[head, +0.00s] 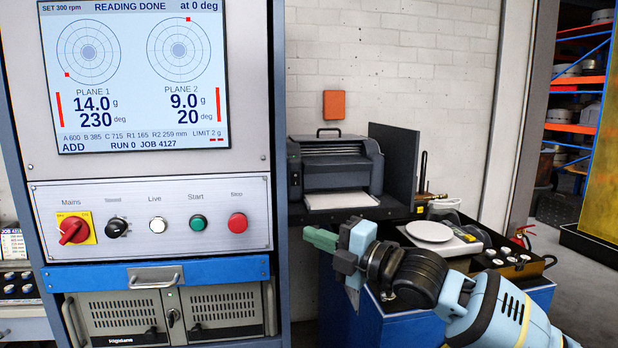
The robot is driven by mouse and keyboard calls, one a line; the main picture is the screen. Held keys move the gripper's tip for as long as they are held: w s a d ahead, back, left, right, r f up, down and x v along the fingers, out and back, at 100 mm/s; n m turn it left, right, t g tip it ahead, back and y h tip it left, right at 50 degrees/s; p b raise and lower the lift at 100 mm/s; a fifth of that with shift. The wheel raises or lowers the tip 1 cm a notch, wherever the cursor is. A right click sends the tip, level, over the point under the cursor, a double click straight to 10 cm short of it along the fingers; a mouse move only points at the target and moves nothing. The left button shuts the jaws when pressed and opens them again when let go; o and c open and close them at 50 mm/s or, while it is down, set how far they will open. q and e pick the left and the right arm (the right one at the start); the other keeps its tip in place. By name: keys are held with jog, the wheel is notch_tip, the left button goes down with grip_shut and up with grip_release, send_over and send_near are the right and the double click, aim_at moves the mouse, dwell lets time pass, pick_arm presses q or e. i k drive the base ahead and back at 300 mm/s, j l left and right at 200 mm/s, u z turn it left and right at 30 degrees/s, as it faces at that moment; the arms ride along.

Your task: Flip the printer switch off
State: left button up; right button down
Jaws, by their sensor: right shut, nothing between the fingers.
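A dark grey printer (330,174) stands on a dark shelf at the middle, with a white sheet (341,201) in its front tray. I cannot make out a switch on the printer. My right gripper (321,239) shows below and in front of the printer in the picture, its fingers pointing left. It is shut with nothing in it and looks apart from the printer. My left gripper is not in view.
At left stands a cabinet with a screen (140,140), a knob and button panel (150,240) and a blue drawer (95,275). A dark upright plate (396,160) flanks the printer. A scale (430,232) and tray lie right, above a blue cart (375,325).

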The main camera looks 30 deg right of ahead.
aim_at(295, 176)
jog(key=i+l, duration=0.7)
jog(key=l, duration=0.15)
